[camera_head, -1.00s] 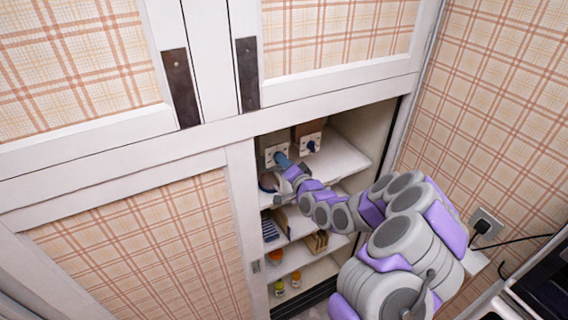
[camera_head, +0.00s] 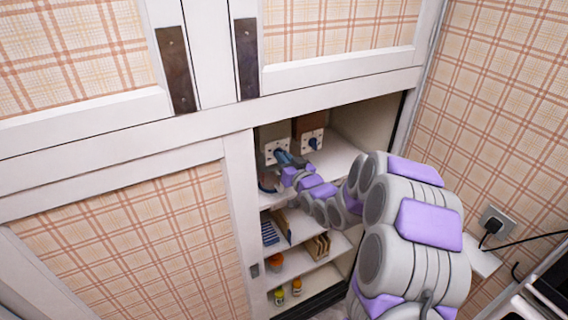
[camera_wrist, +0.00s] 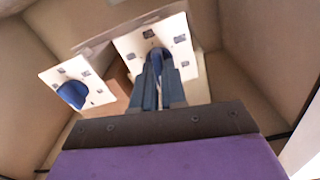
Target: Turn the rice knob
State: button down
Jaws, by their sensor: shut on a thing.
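Two dispensers with white square front plates and blue knobs stand on the upper shelf of the open cupboard. My gripper (camera_head: 283,158) is at the left plate (camera_head: 271,151) in the head view. In the wrist view my gripper (camera_wrist: 158,65) has its two blue-grey fingers closed on the blue knob (camera_wrist: 160,53) at the middle of its plate (camera_wrist: 182,42). The other knob (camera_wrist: 72,94) is free; it also shows in the head view (camera_head: 314,144). I cannot read any label telling which knob is for rice.
Lower shelves hold blue-spined items (camera_head: 269,232), brown packets (camera_head: 316,246) and small jars (camera_head: 296,287). The cupboard's white frame (camera_head: 241,200) is close on the left. A wall socket (camera_head: 492,224) with a plugged cord is at the right.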

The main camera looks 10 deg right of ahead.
jog(key=shift+f+n+b, duration=0.3)
jog(key=shift+n+b, duration=0.25)
jog(key=shift+n, duration=0.45)
jog(key=c, duration=1.4)
grip_release()
jog(key=shift+o, duration=1.1)
jog(key=shift+r, duration=0.15)
